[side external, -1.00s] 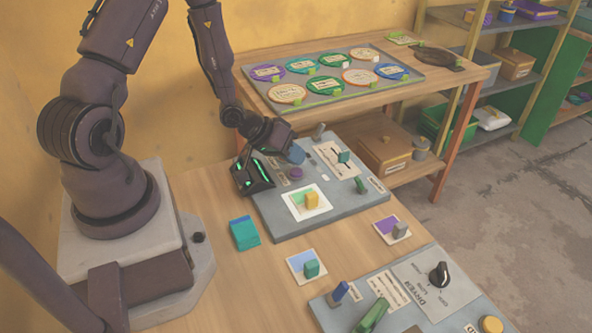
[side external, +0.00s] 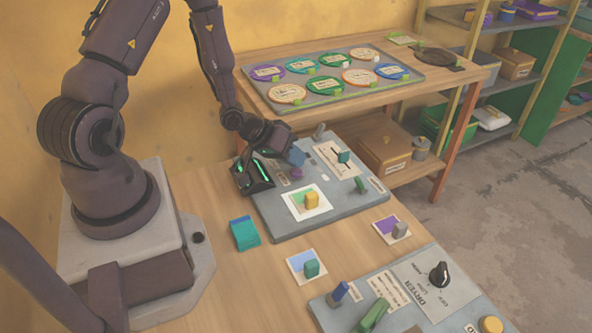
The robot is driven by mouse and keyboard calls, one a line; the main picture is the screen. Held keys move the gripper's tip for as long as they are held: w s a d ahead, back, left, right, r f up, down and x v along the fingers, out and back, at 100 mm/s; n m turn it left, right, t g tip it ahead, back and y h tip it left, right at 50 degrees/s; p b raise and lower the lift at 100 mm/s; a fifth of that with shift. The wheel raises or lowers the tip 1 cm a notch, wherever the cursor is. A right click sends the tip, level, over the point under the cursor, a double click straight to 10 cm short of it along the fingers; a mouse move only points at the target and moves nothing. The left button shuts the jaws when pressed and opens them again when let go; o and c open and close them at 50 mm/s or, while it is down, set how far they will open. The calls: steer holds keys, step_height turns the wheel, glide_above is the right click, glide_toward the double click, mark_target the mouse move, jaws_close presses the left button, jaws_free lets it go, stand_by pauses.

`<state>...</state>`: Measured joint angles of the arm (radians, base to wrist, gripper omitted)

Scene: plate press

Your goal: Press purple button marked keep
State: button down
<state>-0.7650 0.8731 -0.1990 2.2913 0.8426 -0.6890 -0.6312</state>
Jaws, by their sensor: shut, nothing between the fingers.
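A round purple button (side external: 296,174) sits on the grey press panel (side external: 325,222), toward its back left. Small pale labels lie near it; their words are too small to read. My gripper (side external: 256,186) is shut and empty, with dark fingers and green glowing strips. It is over the panel's left edge, just left of the purple button in the picture. I cannot tell its exact height above the panel. A blue block-like part (side external: 296,157) stands behind the button, close to my wrist.
A teal block (side external: 244,234) stands on the table in front. The dryer panel (side external: 420,290) is at lower right. A back table holds several coloured discs (side external: 286,93).

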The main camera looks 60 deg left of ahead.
mark_target(294, 169)
steer(key=shift+f, duration=0.5)
stand_by(0.6)
stand_by(0.3)
steer(key=shift+r, duration=0.85)
steer(key=shift+r, duration=2.5)
